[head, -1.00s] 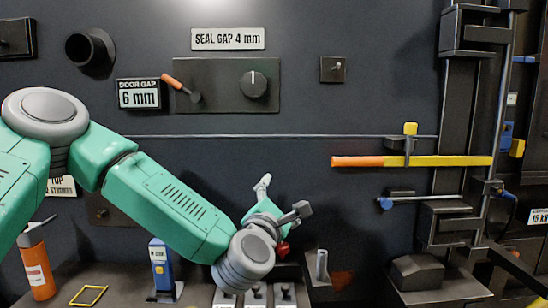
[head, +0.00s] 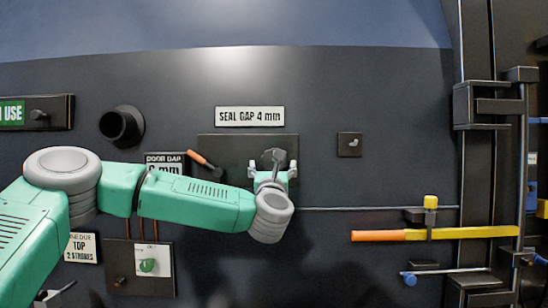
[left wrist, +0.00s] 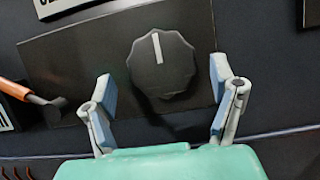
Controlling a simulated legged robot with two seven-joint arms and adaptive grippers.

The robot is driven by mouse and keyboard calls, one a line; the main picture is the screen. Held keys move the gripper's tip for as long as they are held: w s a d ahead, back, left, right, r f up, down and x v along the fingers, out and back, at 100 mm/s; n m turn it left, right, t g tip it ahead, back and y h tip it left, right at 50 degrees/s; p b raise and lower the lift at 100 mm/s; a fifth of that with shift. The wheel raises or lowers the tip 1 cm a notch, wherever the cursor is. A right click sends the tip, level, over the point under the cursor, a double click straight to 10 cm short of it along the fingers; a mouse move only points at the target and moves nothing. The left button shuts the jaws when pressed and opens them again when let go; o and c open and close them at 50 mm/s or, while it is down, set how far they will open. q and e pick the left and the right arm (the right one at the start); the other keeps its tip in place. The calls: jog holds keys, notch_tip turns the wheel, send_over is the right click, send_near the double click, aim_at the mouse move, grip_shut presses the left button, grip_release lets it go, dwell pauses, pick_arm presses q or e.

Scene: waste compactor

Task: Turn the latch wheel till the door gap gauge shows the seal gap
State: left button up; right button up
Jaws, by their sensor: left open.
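The latch wheel (left wrist: 161,62) is a dark scalloped knob with a white pointer line, pointing nearly straight up in the left wrist view. My left gripper (head: 272,170) is open in front of the panel. In the left wrist view its fingers (left wrist: 163,80) stand either side of the wheel's lower part, with visible room on both sides. The door gap gauge (head: 163,158) is partly covered by my arm; its number looks like 6 mm. A sign (head: 250,116) reads SEAL GAP 4 mm. My right gripper is not in view.
An orange-handled lever (head: 200,160) sits left of the wheel; it also shows in the left wrist view (left wrist: 30,96). A small switch plate (head: 349,145) is to the right. A yellow bar with an orange end (head: 380,236) lies lower right. A round black pipe (head: 121,126) sticks out at left.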

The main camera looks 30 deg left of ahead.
pick_arm(q)
jog(key=shift+p+x, duration=0.35)
jog(key=shift+x, duration=1.05)
jog(key=shift+d, duration=0.1)
jog(key=c, duration=1.2)
jog(key=shift+o, duration=0.2)
